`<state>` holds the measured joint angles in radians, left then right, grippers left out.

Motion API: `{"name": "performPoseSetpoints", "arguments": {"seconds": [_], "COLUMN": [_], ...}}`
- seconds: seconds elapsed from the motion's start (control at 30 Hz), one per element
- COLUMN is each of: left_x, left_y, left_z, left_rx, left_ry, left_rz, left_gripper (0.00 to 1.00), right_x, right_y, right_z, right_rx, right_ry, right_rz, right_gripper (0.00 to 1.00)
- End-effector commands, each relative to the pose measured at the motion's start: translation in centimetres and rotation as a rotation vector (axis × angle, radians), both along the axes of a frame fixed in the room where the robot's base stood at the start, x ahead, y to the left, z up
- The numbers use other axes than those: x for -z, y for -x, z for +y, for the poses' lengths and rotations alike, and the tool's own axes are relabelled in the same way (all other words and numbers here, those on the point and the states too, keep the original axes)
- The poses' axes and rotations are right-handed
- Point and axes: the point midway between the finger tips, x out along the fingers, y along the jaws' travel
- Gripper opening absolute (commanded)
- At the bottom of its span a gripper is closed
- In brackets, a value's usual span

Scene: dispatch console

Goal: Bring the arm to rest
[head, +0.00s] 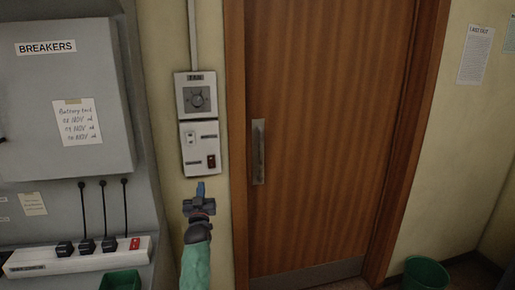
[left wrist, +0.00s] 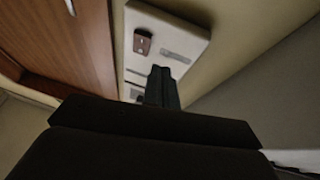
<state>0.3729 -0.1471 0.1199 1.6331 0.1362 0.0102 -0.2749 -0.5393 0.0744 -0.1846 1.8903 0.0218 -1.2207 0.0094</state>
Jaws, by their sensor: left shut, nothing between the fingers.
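My left gripper (head: 200,190) shows in the head view at the end of my teal-sleeved arm, which comes up from the bottom. Its fingers are shut with nothing between them. They point up, just below the switch panel (head: 201,136) on the wall. In the left wrist view the shut fingers (left wrist: 161,75) appear in front of the panel (left wrist: 185,35). I cannot tell whether they touch it. The panel has a dark red rocker switch (head: 211,161) at lower right, which also shows in the left wrist view (left wrist: 143,42). My right gripper is not in view.
A fan dial (head: 196,98) sits above the panel. A wooden door (head: 325,140) stands to the right. A grey breaker cabinet (head: 60,100) is at left, above a power strip (head: 85,257) with black plugs. Green bins stand at the bottom (head: 427,272).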

Motion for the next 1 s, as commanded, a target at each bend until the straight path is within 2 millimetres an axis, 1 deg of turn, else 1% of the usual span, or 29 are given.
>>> {"name": "performPoseSetpoints", "arguments": {"seconds": [0.1,0.27,0.37,0.43,0.47,0.5,0.57,0.6,0.67,0.7,0.77,0.8,0.87,0.9,0.97,1.0], "left_x": [2.0,4.3,6.7,9.7,11.3,13.4,16.5,18.5,21.4,23.3,26.1,27.9,30.5,32.3,34.7,36.2], "left_y": [-0.8,-0.9,0.0,1.6,2.5,3.8,5.9,7.3,9.6,11.2,13.7,15.4,18.1,19.9,22.7,24.6], "left_z": [-1.2,-3.5,-4.9,-5.7,-6.1,-6.5,-7.0,-7.2,-7.6,-7.8,-8.0,-8.2,-8.3,-8.5,-8.6,-8.7], "left_rx": [0.072,0.16,0.201,0.222,0.229,0.236,0.243,0.246,0.249,0.25,0.251,0.251,0.251,0.252,0.254,0.255], "left_ry": [0.039,0.078,0.088,0.093,0.092,0.093,0.089,0.087,0.081,0.076,0.066,0.059,0.048,0.038,0.022,0.014], "left_rz": [0.159,0.375,0.523,0.642,0.698,0.769,0.867,0.925,1.008,1.061,1.135,1.181,1.246,1.288,1.345,1.377], "left_gripper": [0.0,0.0,0.0,0.0,0.0,0.0,0.0,0.0,0.0,0.0,0.0,0.0,0.0,0.0,0.0,0.0], "right_x": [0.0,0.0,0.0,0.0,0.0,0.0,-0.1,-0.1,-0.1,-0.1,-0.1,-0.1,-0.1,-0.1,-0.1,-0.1], "right_y": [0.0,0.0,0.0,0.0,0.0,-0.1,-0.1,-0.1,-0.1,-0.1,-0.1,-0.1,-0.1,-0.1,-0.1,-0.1], "right_z": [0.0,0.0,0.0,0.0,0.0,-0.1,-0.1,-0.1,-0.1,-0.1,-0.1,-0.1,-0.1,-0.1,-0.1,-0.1], "right_rx": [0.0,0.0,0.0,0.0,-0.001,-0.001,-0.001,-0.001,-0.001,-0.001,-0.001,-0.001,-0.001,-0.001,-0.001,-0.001], "right_ry": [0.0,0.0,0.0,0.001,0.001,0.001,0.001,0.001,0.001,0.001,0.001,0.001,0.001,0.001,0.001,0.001], "right_rz": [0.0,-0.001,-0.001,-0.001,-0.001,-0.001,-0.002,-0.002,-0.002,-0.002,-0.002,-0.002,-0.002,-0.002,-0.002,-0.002], "right_gripper": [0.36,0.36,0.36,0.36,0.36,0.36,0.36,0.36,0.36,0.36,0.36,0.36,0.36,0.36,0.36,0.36]}}
